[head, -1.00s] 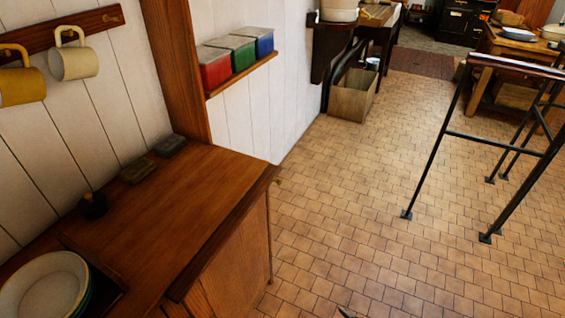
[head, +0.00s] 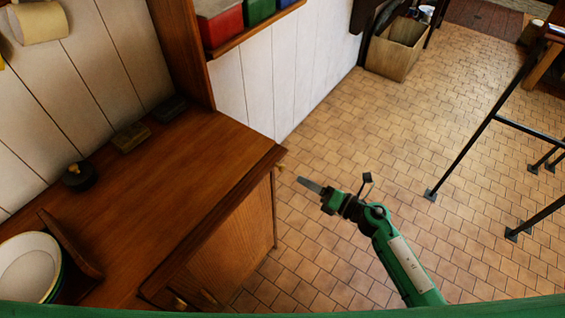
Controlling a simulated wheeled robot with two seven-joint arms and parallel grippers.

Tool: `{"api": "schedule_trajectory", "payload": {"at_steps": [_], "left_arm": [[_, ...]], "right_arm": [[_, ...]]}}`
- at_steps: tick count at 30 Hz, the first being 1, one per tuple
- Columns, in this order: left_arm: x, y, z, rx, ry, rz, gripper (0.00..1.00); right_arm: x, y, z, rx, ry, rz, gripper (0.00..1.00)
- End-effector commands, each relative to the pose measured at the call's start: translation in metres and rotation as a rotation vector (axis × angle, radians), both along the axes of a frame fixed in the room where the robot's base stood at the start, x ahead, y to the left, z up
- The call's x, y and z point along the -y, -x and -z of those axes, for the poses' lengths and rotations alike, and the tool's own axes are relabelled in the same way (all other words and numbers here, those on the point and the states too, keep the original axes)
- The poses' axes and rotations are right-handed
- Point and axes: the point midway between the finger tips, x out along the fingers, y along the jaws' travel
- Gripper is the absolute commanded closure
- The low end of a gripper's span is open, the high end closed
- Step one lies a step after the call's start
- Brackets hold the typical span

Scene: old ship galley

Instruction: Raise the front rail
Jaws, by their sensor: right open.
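The front rail (head: 222,222) is a dark wooden strip along the front edge of the brown wooden counter (head: 170,190). It appears to lie flat, level with the top. My right gripper (head: 308,185) is out over the tiled floor, right of the counter's far front corner. It is open and empty, and apart from the rail; its jaws show small and nearly edge-on. My left gripper is out of view.
Plates (head: 28,268) sit at the counter's left, beside a short upright wooden divider (head: 70,245). A round dark object (head: 78,177) and two small blocks stand along the wall. Black metal railings (head: 470,150) stand on the right. The floor between is clear.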

Motion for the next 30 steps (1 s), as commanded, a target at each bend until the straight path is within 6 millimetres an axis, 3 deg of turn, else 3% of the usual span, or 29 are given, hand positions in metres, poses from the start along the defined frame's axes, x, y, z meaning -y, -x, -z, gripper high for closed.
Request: {"api": "schedule_trajectory", "payload": {"at_steps": [6, 12, 18, 27, 30], "left_arm": [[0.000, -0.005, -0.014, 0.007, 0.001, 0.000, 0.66], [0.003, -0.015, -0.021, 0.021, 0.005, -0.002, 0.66], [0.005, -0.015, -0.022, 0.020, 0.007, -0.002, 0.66], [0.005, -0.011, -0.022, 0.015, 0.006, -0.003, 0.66], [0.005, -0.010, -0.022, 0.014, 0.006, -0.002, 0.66]], "right_arm": [[-0.039, -0.028, -0.003, 0.000, -0.003, 0.001, 0.55], [-0.064, -0.047, -0.002, -0.001, -0.002, 0.002, 0.55], [-0.075, -0.055, 0.000, -0.002, -0.001, 0.001, 0.55], [-0.076, -0.055, 0.000, -0.002, -0.001, 0.001, 0.55], [-0.076, -0.055, 0.000, -0.002, -0.001, 0.001, 0.75]]}}
